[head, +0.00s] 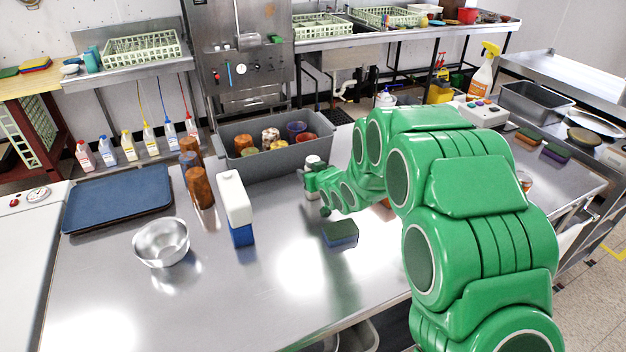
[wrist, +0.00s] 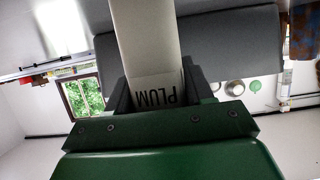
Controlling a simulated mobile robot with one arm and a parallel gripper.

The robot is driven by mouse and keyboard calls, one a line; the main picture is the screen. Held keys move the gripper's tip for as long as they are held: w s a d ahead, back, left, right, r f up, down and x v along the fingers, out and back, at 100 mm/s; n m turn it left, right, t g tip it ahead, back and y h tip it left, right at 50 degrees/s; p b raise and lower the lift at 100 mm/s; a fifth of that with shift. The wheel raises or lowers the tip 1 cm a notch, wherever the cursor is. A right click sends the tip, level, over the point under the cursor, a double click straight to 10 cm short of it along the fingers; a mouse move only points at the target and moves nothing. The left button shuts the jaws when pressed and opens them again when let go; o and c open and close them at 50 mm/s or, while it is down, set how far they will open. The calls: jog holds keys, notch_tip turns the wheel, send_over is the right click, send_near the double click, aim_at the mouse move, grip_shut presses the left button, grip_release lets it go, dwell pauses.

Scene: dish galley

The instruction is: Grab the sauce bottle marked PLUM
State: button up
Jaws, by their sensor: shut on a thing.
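The sauce bottle marked PLUM (wrist: 147,45) is pale, and its label reads upside down in the wrist view. My gripper (wrist: 157,88) is shut on it, with one dark finger on each side. In the head view my gripper (head: 312,182) is around the bottle, whose white top (head: 313,161) shows above the fingers, just in front of the grey tub. The arm and fingers hide much of the bottle there. I cannot tell whether its base touches the steel table.
The grey tub (head: 222,146) with cups stands behind the bottle. A sponge (head: 341,233) lies in front on the table. A white and blue carton (head: 235,205), brown tumblers (head: 200,188), a steel bowl (head: 161,243) and blue trays (head: 117,198) are to the left. The front middle is clear.

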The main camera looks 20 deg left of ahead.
jog(key=shift+r, duration=0.15)
jog(key=shift+c, duration=0.3)
jog(key=shift+r, duration=0.25)
jog(key=r, duration=0.3)
jog(key=shift+s+d, duration=0.1)
jog(key=shift+s, duration=0.1)
jog(key=s+d+r, duration=0.7)
jog(key=s+r, duration=0.2)
jog(key=s, duration=0.2)
jog(key=shift+s+r, duration=0.15)
jog(key=shift+s, duration=0.1)
